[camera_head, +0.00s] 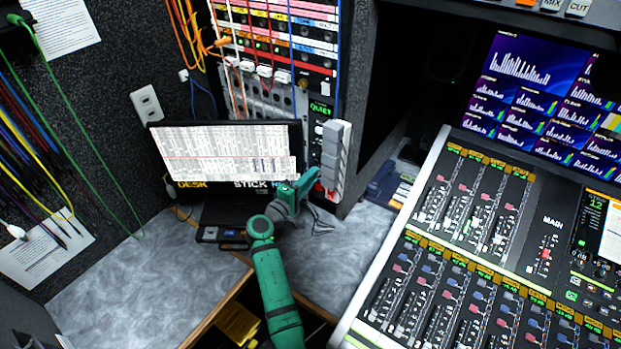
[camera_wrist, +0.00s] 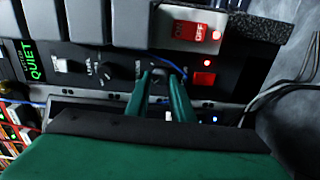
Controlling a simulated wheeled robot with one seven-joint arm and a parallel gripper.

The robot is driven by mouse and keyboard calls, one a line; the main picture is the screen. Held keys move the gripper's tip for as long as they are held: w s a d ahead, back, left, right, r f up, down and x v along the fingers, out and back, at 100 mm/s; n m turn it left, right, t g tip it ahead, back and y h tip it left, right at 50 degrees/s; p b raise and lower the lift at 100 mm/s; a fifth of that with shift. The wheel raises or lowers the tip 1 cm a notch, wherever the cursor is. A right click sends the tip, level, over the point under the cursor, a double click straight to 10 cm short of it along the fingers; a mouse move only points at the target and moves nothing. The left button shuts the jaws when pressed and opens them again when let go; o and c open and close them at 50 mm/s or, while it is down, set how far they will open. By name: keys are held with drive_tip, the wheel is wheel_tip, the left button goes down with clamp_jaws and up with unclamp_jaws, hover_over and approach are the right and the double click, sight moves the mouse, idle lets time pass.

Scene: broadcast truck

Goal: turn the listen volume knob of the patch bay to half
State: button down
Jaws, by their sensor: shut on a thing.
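The patch bay (camera_head: 285,45) is the tall rack at the top centre of the head view, with coloured rows and plugged cables. Its lower panel (camera_wrist: 115,70), beside the green QUIET display (camera_wrist: 32,62), fills the wrist view. My gripper (camera_wrist: 159,75) is at this panel, its two green fingers closed around a small dark knob (camera_wrist: 160,84), which appears to be the listen volume knob. The fingers hide part of it, and I cannot read its label or pointer angle. In the head view my gripper (camera_head: 312,182) is low at the rack's right side.
A red OFF switch (camera_wrist: 190,30) and a lit red button (camera_wrist: 203,78) are close right of my fingers. Grey blocks (camera_wrist: 125,22) overhang the panel. A mixing console (camera_head: 480,250) fills the right.

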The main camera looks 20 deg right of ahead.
drive_tip(key=shift+w+a, duration=0.1)
drive_tip(key=shift+a, duration=0.15)
idle(0.3)
drive_tip(key=c, duration=1.5)
unclamp_jaws()
drive_tip(key=shift+c, duration=0.2)
drive_tip(key=v, duration=1)
drive_tip(key=shift+s+a, duration=0.2)
drive_tip(key=shift+s, duration=0.15)
drive_tip(key=shift+f, duration=0.1)
